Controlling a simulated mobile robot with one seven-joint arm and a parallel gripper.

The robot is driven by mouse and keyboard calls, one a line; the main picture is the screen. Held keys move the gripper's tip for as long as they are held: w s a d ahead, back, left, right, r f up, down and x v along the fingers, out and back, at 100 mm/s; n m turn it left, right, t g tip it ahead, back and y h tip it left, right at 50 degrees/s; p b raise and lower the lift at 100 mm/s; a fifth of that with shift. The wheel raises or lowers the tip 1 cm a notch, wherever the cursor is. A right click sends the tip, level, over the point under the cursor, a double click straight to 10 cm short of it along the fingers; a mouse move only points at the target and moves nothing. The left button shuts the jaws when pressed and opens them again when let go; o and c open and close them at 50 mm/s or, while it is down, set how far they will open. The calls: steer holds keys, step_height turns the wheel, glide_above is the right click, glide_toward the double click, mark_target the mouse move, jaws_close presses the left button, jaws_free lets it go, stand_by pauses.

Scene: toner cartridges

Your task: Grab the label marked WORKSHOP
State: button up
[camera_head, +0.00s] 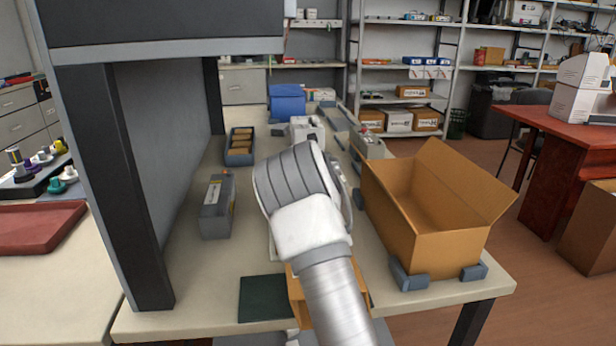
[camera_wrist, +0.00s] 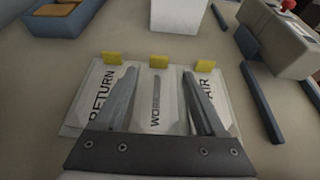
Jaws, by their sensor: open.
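In the wrist view, three pale labels lie side by side on the table, each with a yellow tab at its far end. The middle label (camera_wrist: 157,120) shows the letters "WO", with the rest unclear. The left label (camera_wrist: 97,92) reads RETURN. The right label (camera_wrist: 207,88) shows "AIR", its other letters hidden by a finger. My gripper (camera_wrist: 159,72) is open over the labels, one finger on each side of the middle label, tips near its yellow tab (camera_wrist: 158,61). I cannot tell its height above the label. In the head view my arm hides the gripper and most of the labels.
An open cardboard box (camera_head: 425,215) stands to the right on the table. A grey cartridge (camera_head: 217,208) lies to the left, near a blue bin (camera_head: 240,158) of brown items. A grey device with a red knob (camera_wrist: 280,38) is at the right. A dark mat (camera_head: 264,298) lies in front.

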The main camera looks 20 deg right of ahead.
steer(key=shift+p+x, duration=0.65)
steer(key=shift+x, duration=2.2)
jaws_close()
